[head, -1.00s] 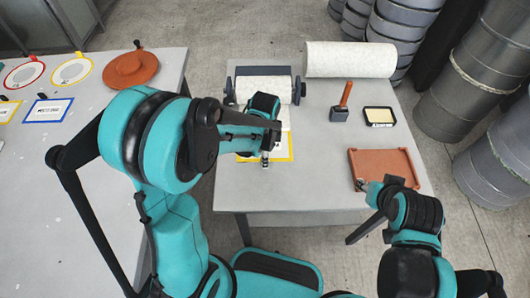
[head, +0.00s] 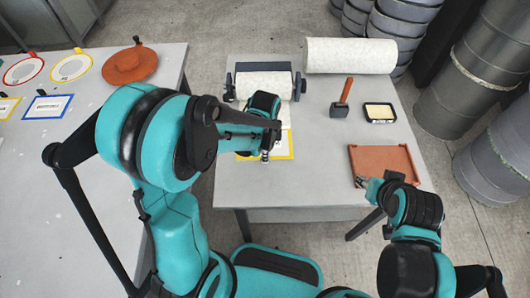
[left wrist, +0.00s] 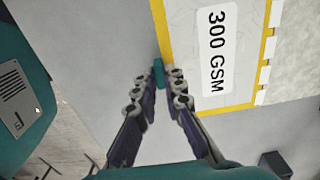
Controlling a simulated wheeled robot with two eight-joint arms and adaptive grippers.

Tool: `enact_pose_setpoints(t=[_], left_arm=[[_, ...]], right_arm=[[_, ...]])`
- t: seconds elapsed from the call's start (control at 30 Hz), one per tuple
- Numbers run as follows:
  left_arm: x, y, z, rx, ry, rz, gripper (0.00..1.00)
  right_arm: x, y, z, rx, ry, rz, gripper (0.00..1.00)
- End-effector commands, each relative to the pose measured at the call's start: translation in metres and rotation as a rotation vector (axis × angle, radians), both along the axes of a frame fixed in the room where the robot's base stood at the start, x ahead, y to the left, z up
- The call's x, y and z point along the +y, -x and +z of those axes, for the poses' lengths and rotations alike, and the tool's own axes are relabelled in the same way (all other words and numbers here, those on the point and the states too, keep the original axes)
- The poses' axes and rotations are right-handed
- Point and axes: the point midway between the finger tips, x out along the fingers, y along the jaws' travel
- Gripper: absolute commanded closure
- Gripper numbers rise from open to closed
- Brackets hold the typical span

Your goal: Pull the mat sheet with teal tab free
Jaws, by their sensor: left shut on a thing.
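The mat sheet (left wrist: 190,30) has a yellow border and a white label reading 300 GSM. Its teal tab (left wrist: 158,72) sticks out from the near edge, between my left fingers. My left gripper (left wrist: 162,84) is shut on this tab. In the head view my left gripper (head: 266,155) is over the yellow-edged sheet (head: 287,148), mostly hidden by my arm. In the left wrist view, white strips with gaps between them join the sheet to the pale mat roll (head: 264,87). My right gripper (head: 366,184) is by the brown tray's front left corner; its finger opening is unclear.
A larger white roll (head: 350,57) lies at the back. A dark block with an orange handle (head: 342,100), a black tray (head: 380,113) and a brown mould tray (head: 385,160) stand to the right. The left table holds coloured-edged cards and a brown round mould (head: 130,66).

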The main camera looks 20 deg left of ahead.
Motion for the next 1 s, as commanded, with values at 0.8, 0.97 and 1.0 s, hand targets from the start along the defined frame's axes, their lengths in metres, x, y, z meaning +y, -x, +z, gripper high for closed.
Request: enact_pose_setpoints(t=[0.8,0.97,1.0], left_arm=[[-0.007,0.025,0.0,0.0,0.0,0.0,1.0],[-0.009,0.03,0.0,0.0,0.0,0.0,1.0],[-0.009,0.031,0.0,0.0,0.0,-0.001,1.0]], right_arm=[[0.0,0.0,0.0,0.0,0.0,0.0,0.6],[0.0,0.0,0.0,0.0,0.0,0.0,0.6],[0.0,0.0,0.0,0.0,0.0,0.0,0.6]])
